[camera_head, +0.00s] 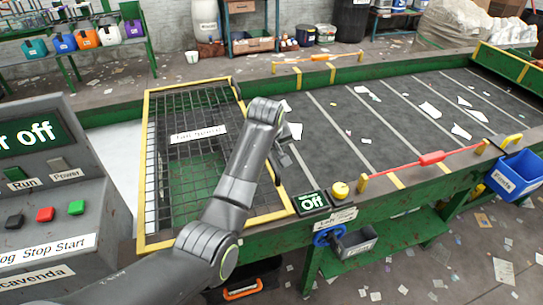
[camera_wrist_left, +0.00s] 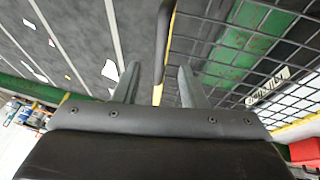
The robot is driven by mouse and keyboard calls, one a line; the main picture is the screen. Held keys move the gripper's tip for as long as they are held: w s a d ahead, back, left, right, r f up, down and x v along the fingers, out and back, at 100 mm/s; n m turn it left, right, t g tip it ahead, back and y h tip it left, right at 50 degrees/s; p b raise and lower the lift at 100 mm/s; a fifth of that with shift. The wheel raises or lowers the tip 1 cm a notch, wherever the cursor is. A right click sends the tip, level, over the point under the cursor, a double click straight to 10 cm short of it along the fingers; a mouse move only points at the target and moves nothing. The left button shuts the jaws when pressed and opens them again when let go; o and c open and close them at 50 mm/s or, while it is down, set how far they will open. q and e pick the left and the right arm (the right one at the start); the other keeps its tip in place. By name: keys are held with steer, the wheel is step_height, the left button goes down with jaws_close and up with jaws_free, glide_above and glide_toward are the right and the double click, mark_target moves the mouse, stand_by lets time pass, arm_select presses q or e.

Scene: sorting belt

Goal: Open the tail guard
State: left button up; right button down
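The tail guard (camera_head: 157,160) is a black wire mesh in a yellow frame, lying closed over the left end of the belt. A white label (camera_head: 198,134) sits on the mesh. My left arm reaches across its right side in the head view, hiding part of the frame and most of the gripper. In the left wrist view my left gripper (camera_wrist_left: 160,78) is open, fingers apart. A dark bar-like handle (camera_wrist_left: 163,40) by the guard's yellow edge shows between the fingers, with gaps on both sides; I cannot tell its depth. My right gripper is not in view.
The grey control panel (camera_head: 45,190) stands at left with a display reading off. A red emergency pull cord with a red grip (camera_head: 432,158) runs along the belt's near edge. A yellow knob (camera_head: 340,189) and an "Off" display (camera_head: 311,202) sit nearby. Scraps lie on the belt (camera_head: 400,115).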

mark_target(272, 161)
arm_select(q)
steer(key=x, duration=0.4)
steer(key=shift+f, duration=0.1)
steer(key=shift+w+f, duration=0.25)
steer(key=shift+f, duration=0.35)
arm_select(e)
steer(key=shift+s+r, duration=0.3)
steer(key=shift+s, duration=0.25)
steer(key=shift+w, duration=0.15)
arm_select(q)
jaws_close()
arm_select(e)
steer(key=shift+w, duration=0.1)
